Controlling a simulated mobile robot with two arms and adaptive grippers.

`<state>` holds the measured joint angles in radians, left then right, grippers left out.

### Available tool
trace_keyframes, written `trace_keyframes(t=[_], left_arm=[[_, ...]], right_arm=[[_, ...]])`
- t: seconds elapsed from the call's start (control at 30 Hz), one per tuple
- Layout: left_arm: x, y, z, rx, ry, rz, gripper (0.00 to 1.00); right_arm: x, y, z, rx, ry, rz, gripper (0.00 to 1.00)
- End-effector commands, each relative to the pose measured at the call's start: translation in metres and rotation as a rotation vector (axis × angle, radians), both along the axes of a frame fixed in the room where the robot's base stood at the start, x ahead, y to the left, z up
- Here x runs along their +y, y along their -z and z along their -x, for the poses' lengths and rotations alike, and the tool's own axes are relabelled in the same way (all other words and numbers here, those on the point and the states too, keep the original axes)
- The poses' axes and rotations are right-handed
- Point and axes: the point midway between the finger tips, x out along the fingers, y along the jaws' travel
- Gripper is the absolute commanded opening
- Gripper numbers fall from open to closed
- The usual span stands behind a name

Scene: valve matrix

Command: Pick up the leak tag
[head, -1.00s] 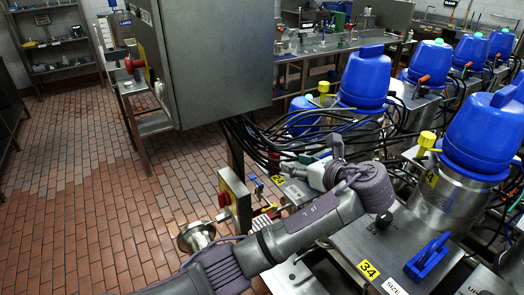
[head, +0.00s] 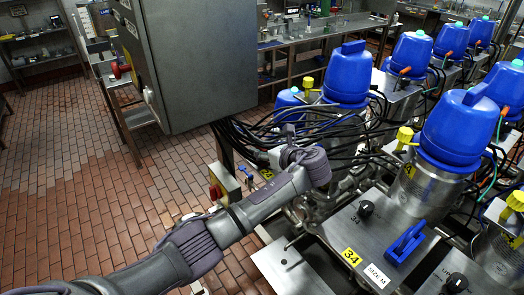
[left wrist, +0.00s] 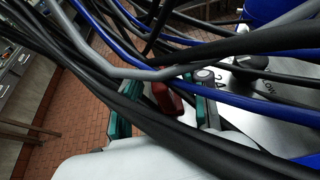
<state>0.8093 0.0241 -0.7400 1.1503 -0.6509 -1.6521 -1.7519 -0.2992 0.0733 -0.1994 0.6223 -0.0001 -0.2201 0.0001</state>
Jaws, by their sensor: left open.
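I see a dark red piece (left wrist: 168,99) in the left wrist view, partly hidden by cables; I cannot tell whether it is the leak tag. No other thing can be clearly made out as the tag. My left gripper (left wrist: 163,108) has teal fingers spread to either side of the red piece, with a gap between them. Black, grey and blue cables cross in front of the fingers. In the head view, my left arm reaches to the bundle of cables and its wrist hides most of the gripper. My right gripper is in neither view.
Blue-topped valves (head: 457,130) stand in rows at the right. Black cables (head: 265,140) run from a grey cabinet (head: 190,60) to the valves. A steel plate (head: 375,235) with a blue handle (head: 405,243) and label 34 lies right of my arm. The tiled floor (head: 70,190) at left is clear.

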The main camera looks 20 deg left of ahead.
Motion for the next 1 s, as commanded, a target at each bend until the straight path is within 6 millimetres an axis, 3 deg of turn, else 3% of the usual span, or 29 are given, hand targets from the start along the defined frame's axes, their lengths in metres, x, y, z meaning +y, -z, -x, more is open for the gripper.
trace_keyframes(t=[0.33,0.63,1.0], left_arm=[[0.009,0.005,-0.006,0.001,0.0,0.001,0.46],[0.008,0.005,-0.006,0.0,0.0,0.0,0.0],[0.008,-0.002,-0.007,-0.004,-0.001,0.002,0.0]], right_arm=[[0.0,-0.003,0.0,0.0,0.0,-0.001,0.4],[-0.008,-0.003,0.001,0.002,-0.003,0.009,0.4],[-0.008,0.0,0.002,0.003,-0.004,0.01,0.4]])
